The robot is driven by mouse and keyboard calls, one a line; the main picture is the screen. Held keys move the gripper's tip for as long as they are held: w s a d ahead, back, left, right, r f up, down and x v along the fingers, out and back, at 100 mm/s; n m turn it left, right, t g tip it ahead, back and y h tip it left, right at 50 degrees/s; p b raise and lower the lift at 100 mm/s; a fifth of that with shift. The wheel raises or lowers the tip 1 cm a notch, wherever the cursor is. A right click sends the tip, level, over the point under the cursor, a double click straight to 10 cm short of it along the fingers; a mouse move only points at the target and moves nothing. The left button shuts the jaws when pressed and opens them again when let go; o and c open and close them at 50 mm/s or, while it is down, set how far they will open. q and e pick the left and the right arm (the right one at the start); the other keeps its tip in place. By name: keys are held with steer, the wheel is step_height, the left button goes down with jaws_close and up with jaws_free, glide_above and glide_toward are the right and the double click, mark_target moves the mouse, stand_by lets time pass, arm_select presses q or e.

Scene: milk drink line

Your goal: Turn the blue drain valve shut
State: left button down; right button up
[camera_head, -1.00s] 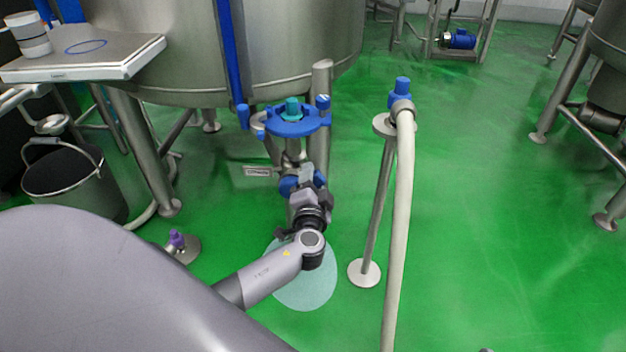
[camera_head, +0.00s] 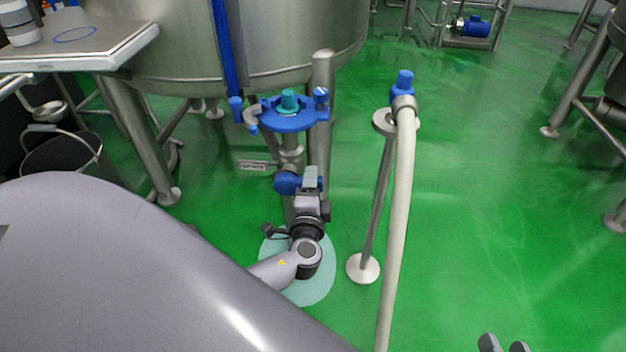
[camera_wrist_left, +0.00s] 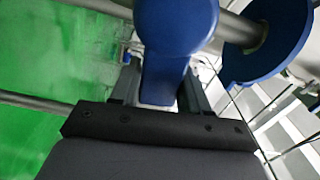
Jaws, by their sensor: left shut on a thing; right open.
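The blue drain valve (camera_head: 287,183) sits on the pipe under the steel tank, below a blue ring-shaped holder (camera_head: 290,120) with a teal cap. My left gripper (camera_head: 312,178) is at the valve, on its right side. In the left wrist view the blue valve handle (camera_wrist_left: 168,60) runs down between the two fingers (camera_wrist_left: 157,95), which are shut on it. The fingers hide part of the handle. My right gripper (camera_head: 503,345) shows only its fingertips at the bottom right edge, open, empty and far from the valve.
A stand with a pale hose (camera_head: 400,210) and blue fitting rises just right of the valve. The tank (camera_head: 280,40) and its legs stand behind. A bucket (camera_head: 62,150) and a bench scale (camera_head: 90,45) are at left.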

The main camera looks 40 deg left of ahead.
arm_select(q)
steer(key=shift+f+m, duration=0.35)
steer(key=shift+m, duration=0.35)
steer(key=c, duration=0.6)
jaws_free()
steer(key=shift+c, duration=0.2)
